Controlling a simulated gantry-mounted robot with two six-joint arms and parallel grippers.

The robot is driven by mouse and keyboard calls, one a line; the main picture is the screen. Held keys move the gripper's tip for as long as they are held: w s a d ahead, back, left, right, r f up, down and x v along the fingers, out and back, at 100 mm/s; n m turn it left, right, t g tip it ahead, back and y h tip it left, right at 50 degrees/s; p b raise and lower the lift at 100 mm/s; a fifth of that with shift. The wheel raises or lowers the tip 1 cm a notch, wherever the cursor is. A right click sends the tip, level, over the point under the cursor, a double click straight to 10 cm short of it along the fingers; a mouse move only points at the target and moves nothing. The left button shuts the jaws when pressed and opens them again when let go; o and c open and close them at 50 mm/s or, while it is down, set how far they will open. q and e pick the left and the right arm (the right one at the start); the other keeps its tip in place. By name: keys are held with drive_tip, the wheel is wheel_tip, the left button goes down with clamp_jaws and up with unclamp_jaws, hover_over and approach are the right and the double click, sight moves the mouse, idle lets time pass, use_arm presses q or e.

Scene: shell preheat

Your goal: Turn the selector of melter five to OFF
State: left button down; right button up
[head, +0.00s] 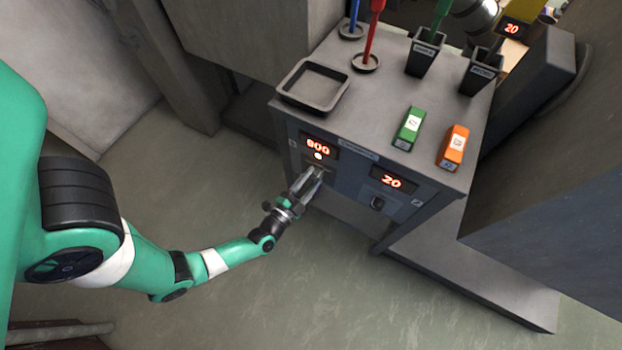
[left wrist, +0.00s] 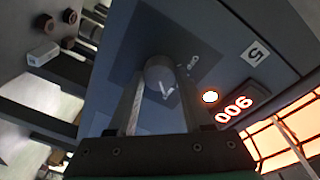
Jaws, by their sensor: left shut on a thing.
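The melter five panel is on the front of the grey cabinet; its number plate (left wrist: 255,53) reads 5 in the left wrist view. In the head view the gripper mostly hides the selector. My right gripper is not in view.
A second panel to the right has a display (head: 391,182) reading 20 and a dark knob (head: 377,203). On the cabinet top are a black tray (head: 312,86), a green block (head: 409,129), an orange block (head: 453,148) and dark holders (head: 423,56). Open floor lies in front.

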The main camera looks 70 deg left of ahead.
use_arm(q)
drive_tip(key=n+b, duration=0.1)
drive_tip(key=n, duration=0.3)
drive_tip(key=shift+f+n, duration=0.15)
drive_tip(key=shift+n, duration=0.25)
drive_tip(key=n+y, duration=0.1)
drive_tip(key=n, duration=0.4)
drive_tip(key=shift+b, duration=0.35)
drive_tip(key=n, duration=0.4)
drive_tip(key=shift+n+y+b, duration=0.35)
drive_tip(key=shift+n+y, duration=0.45)
drive_tip(key=shift+n, duration=1.8)
drive_tip(key=shift+c, duration=1.6)
unclamp_jaws()
drive_tip(key=shift+d, duration=0.1)
